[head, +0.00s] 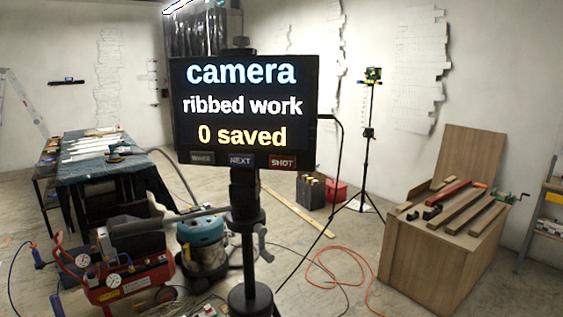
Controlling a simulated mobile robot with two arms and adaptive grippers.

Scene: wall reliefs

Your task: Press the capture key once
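A black screen (246,105) on a dark stand (249,235) faces me near the middle of the head view. It reads "camera", "ribbed work" and "0 saved". Along its bottom edge are three keys: a grey key (202,158) with lettering too dim to read surely, a blue key (241,160) marked NEXT, and a red key (282,162) marked SHOT. No key is labelled "capture". Neither of my grippers is in the view.
A red compressor (128,290) and a blue-topped vacuum (202,245) stand at the lower left, by a covered table (105,165). A wooden bench (435,262) stands right. An orange hose (335,265) and cables lie on the floor. A tripod (364,160) stands behind.

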